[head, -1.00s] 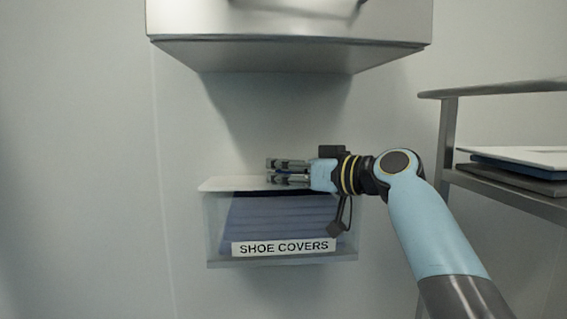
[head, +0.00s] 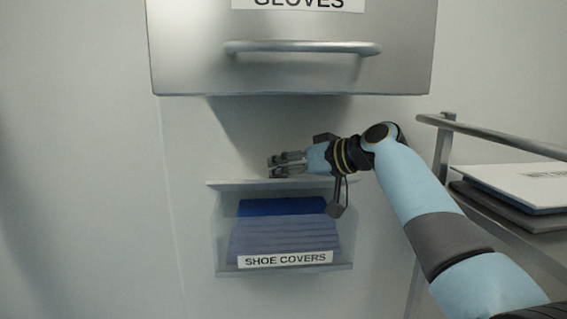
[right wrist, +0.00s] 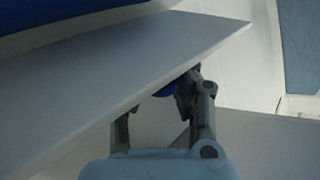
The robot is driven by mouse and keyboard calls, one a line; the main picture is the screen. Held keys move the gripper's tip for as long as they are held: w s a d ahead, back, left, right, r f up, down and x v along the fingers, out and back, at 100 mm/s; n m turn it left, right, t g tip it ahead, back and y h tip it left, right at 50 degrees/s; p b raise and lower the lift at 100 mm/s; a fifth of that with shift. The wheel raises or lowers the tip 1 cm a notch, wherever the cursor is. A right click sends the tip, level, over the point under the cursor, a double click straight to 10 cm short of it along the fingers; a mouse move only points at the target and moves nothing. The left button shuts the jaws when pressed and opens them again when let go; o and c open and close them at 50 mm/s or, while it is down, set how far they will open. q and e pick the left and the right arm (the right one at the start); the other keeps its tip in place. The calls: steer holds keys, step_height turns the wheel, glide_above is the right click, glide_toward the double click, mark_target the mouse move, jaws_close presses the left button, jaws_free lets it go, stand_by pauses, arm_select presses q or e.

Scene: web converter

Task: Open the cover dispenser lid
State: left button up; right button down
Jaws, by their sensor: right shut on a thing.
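The shoe cover dispenser (head: 222,235) is a clear bin on the wall, with folded blue covers (head: 285,238) inside. Its pale lid (head: 235,184) shows nearly edge-on along the top; I cannot tell how far it is raised. My right gripper (head: 272,166) is at the lid, just above its edge in the head view. In the right wrist view the lid (right wrist: 120,65) is a wide slanted panel across the fingers (right wrist: 160,105). A small blue knob (right wrist: 165,90) on the lid sits between them, partly hidden, and the gripper is shut on it. My left gripper is not in view.
A metal gloves dispenser (head: 290,70) with a bar handle (head: 300,47) hangs above the bin, close over my right gripper. A metal rack (head: 500,138) with flat pads (head: 525,182) stands at the right. The wall at left is clear.

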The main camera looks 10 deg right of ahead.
steer(key=shift+w+r+m+g+p, duration=0.3)
steer(key=shift+w+r+p, duration=0.2)
steer(key=shift+r+p, duration=0.35)
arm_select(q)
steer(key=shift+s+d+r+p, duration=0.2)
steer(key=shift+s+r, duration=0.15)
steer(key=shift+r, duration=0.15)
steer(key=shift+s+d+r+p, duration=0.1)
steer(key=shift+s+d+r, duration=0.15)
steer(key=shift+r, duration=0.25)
arm_select(e)
steer(key=shift+w+f, duration=0.1)
steer(key=shift+w, duration=0.05)
steer(key=c, duration=1.2)
jaws_free()
steer(key=shift+d, duration=0.15)
steer(key=shift+c, duration=0.2)
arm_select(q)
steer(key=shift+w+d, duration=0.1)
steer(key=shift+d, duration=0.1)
arm_select(e)
steer(key=shift+o, duration=1.1)
steer(key=shift+f, duration=0.1)
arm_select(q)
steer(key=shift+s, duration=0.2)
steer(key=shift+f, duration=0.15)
arm_select(e)
steer(key=shift+f, duration=0.1)
